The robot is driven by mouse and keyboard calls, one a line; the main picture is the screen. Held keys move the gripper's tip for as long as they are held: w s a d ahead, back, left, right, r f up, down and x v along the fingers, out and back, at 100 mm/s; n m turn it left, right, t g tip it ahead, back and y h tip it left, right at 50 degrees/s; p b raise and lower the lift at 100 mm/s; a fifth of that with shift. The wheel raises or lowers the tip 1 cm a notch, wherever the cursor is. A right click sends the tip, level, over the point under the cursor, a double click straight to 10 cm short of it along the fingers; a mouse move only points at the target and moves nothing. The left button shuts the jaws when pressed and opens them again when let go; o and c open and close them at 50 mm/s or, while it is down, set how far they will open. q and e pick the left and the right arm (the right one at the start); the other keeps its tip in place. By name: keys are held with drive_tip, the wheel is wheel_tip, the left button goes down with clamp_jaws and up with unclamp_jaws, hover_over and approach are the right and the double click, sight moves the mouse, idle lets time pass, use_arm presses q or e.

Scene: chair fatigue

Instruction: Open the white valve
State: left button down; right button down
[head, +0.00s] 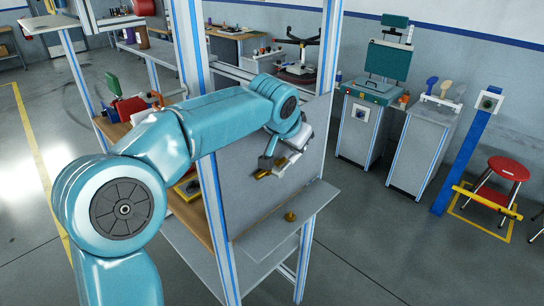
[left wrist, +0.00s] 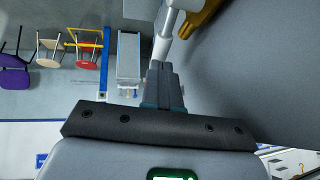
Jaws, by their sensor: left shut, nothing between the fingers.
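The white valve's handle (head: 287,162) sticks out low on the grey panel, and it also shows as a white bar with a rounded piece in the left wrist view (left wrist: 163,45). My left gripper (head: 268,160) is at the panel, just beside the white handle. In the left wrist view its fingers (left wrist: 162,66) are shut and empty, with the tips close to the end of the white bar. I cannot tell whether they touch it. A gold handle (head: 263,174) lies right by the white one and also shows in the left wrist view (left wrist: 202,18). My right gripper is not in view.
The grey panel (head: 310,130) stands in a frame with blue-striped posts (head: 212,190). Cabinets (head: 418,150) and a red stool (head: 508,168) stand at right. The floor in front is clear.

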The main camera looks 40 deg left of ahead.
use_arm(q)
drive_tip(key=b+x, duration=0.1)
drive_tip(key=x, duration=0.1)
drive_tip(key=shift+w+d+f, duration=0.4)
drive_tip(key=shift+w+f, duration=0.1)
drive_tip(key=shift+f, duration=0.1)
drive_tip(key=shift+f, duration=0.1)
idle(0.4)
